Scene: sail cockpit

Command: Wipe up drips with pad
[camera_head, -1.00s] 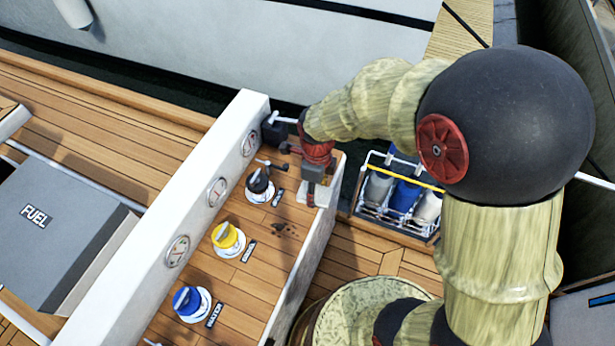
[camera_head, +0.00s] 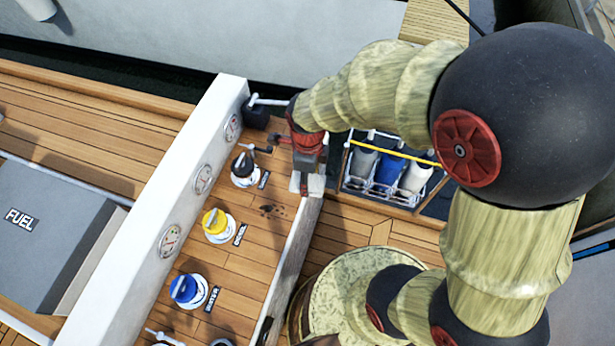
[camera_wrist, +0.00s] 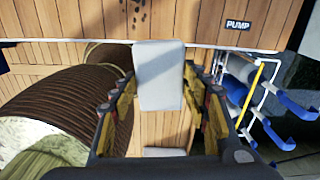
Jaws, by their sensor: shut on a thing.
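A pale grey-white pad (camera_wrist: 158,76) is between the fingers of my gripper (camera_wrist: 160,92) in the wrist view. My gripper is shut on it. In the head view the pad (camera_head: 314,184) shows below my gripper (camera_head: 307,168), at the outer right edge of the wooden console top (camera_head: 235,262). Dark drips (camera_head: 270,210) lie on the planks, to the left of and below the pad in the picture. They also show at the top of the wrist view (camera_wrist: 136,14). The pad appears apart from the drips. Whether it touches the console is unclear.
Black (camera_head: 243,169), yellow (camera_head: 216,223) and blue (camera_head: 186,289) knobs stand on the console along a white gauge wall (camera_head: 185,195). A rack of bottles (camera_head: 388,172) stands right of the gripper. A round barrel-like thing (camera_head: 335,290) stands below. Planks around the drips are clear.

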